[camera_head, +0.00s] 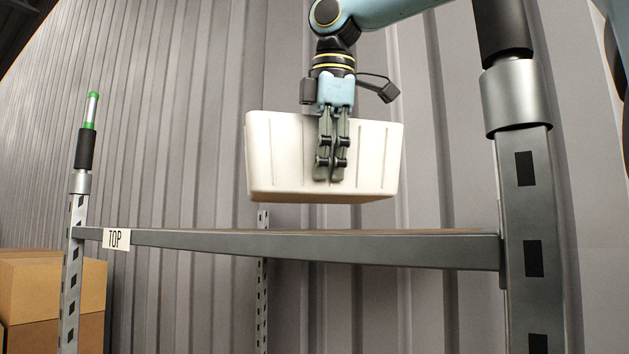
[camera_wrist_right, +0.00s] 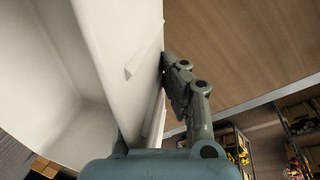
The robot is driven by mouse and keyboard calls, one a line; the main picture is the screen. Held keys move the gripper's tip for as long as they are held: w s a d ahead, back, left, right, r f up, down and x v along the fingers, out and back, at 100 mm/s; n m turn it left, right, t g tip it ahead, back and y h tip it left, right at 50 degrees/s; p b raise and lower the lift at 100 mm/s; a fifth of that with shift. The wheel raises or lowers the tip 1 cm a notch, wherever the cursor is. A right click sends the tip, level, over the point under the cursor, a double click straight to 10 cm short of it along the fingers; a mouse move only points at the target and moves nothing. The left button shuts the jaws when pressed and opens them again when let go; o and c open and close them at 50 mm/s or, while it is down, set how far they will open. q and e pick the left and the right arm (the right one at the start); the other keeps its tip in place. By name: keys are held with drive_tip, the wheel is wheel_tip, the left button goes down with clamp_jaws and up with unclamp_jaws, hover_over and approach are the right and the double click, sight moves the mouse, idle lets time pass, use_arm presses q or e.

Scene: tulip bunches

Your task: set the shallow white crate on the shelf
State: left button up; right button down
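The shallow white crate (camera_head: 283,160) hangs level in the air above the shelf's top board, with a gap under it in the head view. My right gripper (camera_head: 331,172) points down at the crate's near wall and is shut on that wall. In the wrist view a finger of my right gripper (camera_wrist_right: 183,85) lies along the outside of the white crate (camera_wrist_right: 95,60); the other finger is hidden. The shelf (camera_head: 330,246) has a grey front beam with a TOP label (camera_head: 116,239). Its wooden board shows in the wrist view (camera_wrist_right: 240,50). My left gripper is not in view.
A thick post (camera_head: 533,220) stands at the shelf's right end and a thinner post (camera_head: 74,270) at its left. Cardboard boxes (camera_head: 50,290) are stacked at lower left. A ribbed wall is behind. In the wrist view, coloured bunches (camera_wrist_right: 242,152) sit on racks below.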

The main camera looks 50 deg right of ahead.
sight(318, 194)
drive_tip(key=shift+w+a+f, duration=0.25)
drive_tip(key=shift+w+f, duration=0.2)
drive_tip(key=shift+w, duration=0.35)
wheel_tip(318, 194, down, 2)
drive_tip(key=shift+f+b, duration=0.2)
drive_tip(key=shift+b, duration=0.2)
drive_tip(key=shift+s+a+f+p, duration=0.1)
drive_tip(key=shift+f+p, duration=0.25)
drive_tip(key=shift+p, duration=0.15)
drive_tip(key=shift+f, duration=0.65)
drive_tip(key=c, duration=1.5)
unclamp_jaws()
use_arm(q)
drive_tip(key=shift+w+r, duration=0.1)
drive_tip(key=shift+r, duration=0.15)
